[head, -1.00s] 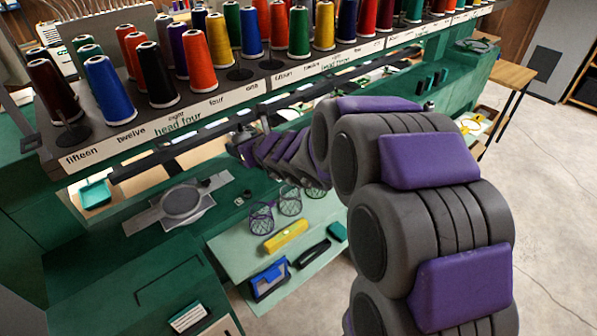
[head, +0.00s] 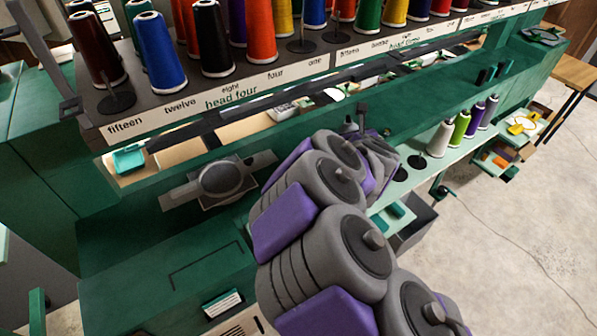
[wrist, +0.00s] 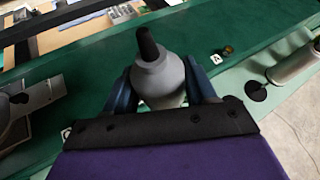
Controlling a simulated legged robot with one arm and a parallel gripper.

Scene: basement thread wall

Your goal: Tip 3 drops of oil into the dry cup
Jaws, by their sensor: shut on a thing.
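In the wrist view my gripper (wrist: 160,84) has its two blue fingers shut on a pale grey bottle (wrist: 159,72) with a dark narrow spout, which I take to be the oiler. The spout points up in the picture, over the green machine bed. A small brass-coloured round fitting (wrist: 228,50) sits on the bed to the right of the bottle, beside a white tag (wrist: 216,59). It may be an oil cup; I cannot tell whether it is dry. In the head view my gripper (head: 376,150) is at the machine's front, mostly hidden by my arm.
Thread cones, including a blue one (head: 163,53), line the rack above. A round hoop plate (head: 222,177) lies on the bed at left. White, green and purple cones (head: 461,131) stand on the shelf at right. The concrete floor (head: 520,240) at right is mostly clear.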

